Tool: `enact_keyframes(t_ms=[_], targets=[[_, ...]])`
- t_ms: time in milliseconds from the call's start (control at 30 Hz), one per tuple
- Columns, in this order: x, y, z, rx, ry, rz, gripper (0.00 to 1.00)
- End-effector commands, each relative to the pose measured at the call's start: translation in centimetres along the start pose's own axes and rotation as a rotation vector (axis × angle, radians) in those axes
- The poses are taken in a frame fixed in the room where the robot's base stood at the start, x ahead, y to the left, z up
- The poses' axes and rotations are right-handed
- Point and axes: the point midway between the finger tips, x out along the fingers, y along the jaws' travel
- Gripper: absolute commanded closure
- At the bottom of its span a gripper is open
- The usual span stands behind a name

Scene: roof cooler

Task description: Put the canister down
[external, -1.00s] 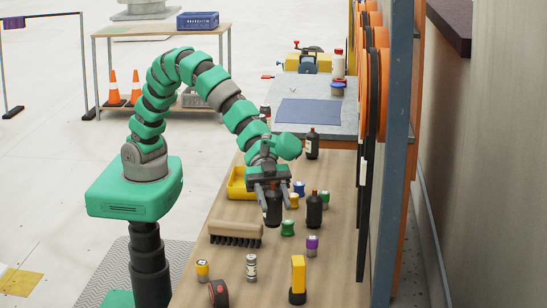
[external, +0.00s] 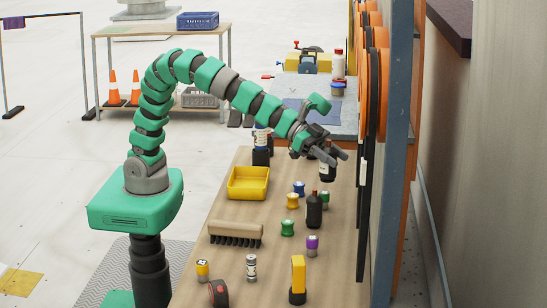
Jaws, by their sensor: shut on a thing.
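My gripper (external: 334,153) is over the far right part of the wooden bench, near the grey worktop's edge. It is shut on a dark bottle-shaped canister (external: 328,173), which hangs about upright below the fingers. The fingers hide its top. I cannot tell whether its base touches the bench. A similar dark bottle (external: 314,208) with a reddish cap stands nearer on the wooden bench (external: 222,270).
A yellow tray (external: 233,192), a brush (external: 236,231) and several small coloured-lid jars, such as a green one (external: 287,228), stand on the bench. A tall panel (external: 390,170) borders the right side. Bare wood shows mid-bench.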

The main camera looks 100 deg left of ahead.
Motion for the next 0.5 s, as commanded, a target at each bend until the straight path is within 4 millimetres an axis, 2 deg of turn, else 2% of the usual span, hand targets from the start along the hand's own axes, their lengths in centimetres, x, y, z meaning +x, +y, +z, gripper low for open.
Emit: enact_keyframes(t_ms=[33, 100, 267, 500], targets=[[-0.3, -2.2, 0.4, -0.022, 0.003, -0.059, 0.89], [-1.0, -5.3, 0.6, -0.059, 0.003, -0.145, 0.89], [-3.5, -12.0, 1.3, -0.142, 0.005, -0.341, 0.89], [-8.9, -21.4, 3.5, -0.268, 0.005, -0.645, 0.89]])
